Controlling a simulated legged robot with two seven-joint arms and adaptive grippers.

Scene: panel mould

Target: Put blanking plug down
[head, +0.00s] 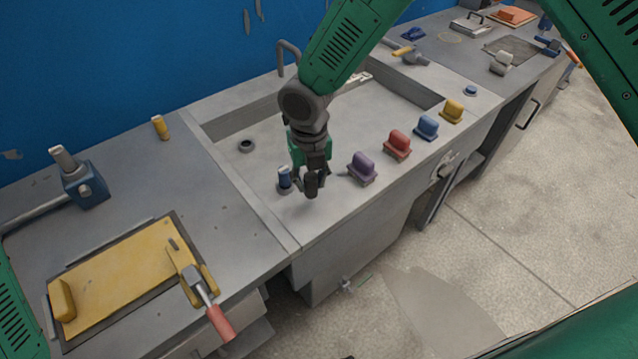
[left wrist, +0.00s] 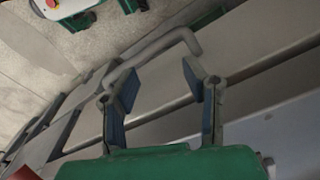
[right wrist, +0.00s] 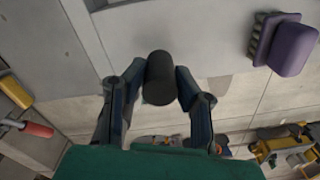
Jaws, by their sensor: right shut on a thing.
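My right gripper (head: 313,176) is over the front part of the grey sunken bed (head: 222,125). In the right wrist view its fingers are shut on a dark cylindrical plug (right wrist: 160,78), one finger on each side. The plug also shows in the head view (head: 311,187), small and partly covered by the gripper. Its height over the surface is hard to tell.
Purple (head: 361,167), red (head: 397,144), blue (head: 426,127) and yellow (head: 452,110) blocks line the bed's right edge. A dark ring (head: 247,146) lies behind. A yellow board (head: 125,270) and a red-handled tool (head: 218,318) lie left. A bent grey bar (left wrist: 150,50) passes near my left fingers.

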